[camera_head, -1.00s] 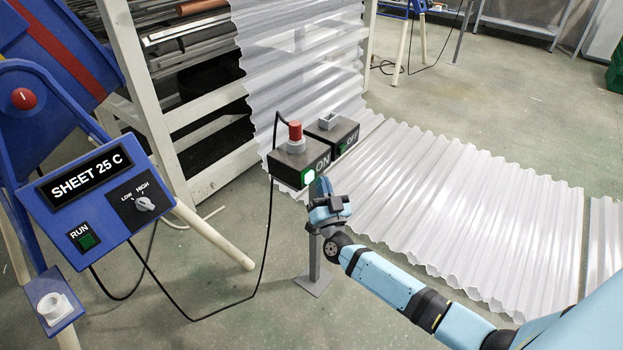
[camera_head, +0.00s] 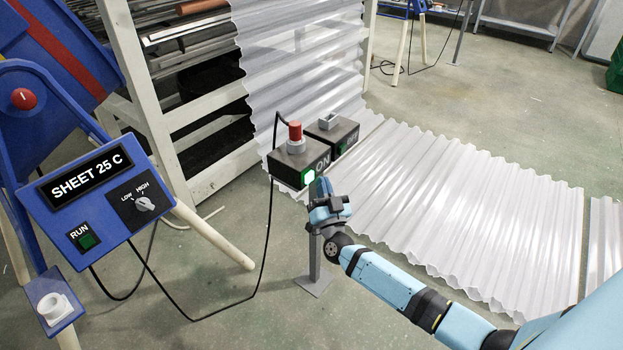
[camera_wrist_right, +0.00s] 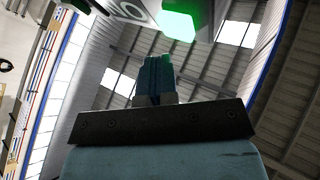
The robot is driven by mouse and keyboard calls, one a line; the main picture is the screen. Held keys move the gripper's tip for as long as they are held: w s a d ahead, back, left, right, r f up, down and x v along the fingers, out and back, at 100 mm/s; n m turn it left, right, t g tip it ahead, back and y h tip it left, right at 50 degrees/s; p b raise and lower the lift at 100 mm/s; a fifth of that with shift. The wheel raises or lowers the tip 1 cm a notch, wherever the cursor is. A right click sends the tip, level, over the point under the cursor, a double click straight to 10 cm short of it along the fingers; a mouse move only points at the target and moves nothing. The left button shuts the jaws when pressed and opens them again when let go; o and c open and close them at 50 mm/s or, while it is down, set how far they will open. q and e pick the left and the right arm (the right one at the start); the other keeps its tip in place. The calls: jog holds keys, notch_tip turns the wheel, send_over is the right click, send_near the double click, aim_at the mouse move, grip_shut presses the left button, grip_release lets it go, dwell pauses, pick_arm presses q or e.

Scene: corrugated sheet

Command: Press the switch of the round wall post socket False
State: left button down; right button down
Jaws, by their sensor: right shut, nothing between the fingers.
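A dark box (camera_head: 285,168) on a grey post (camera_head: 314,262) carries a round red knob (camera_head: 295,131) on top and a lit green switch (camera_head: 308,176) on its front, beside the word ON. A second dark box (camera_head: 345,135) with a square grey socket on top stands right behind it. My right gripper (camera_head: 319,185) is shut and empty, its tips close beside the green switch. In the right wrist view the closed fingers (camera_wrist_right: 157,72) point up just below the glowing green switch (camera_wrist_right: 178,24). I cannot tell whether they touch it. My left gripper is not in view.
A blue machine panel (camera_head: 95,190) marked SHEET 25 C stands at the left. White corrugated sheets (camera_head: 450,210) lie at the right. A rack (camera_head: 200,90) stands behind the boxes. A black cable (camera_head: 266,235) hangs to the floor, which is clear in front.

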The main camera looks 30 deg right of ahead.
dwell(0.5)
jog(key=shift+w+a, duration=0.2)
jog(key=shift+w, duration=0.2)
jog(key=shift+w+a, duration=0.1)
jog(key=shift+w, duration=0.2)
dwell(0.6)
jog(key=shift+s, duration=0.1)
jog(key=shift+s+d+p, duration=0.3)
jog(key=shift+s+p, duration=0.25)
jog(key=shift+s, duration=0.1)
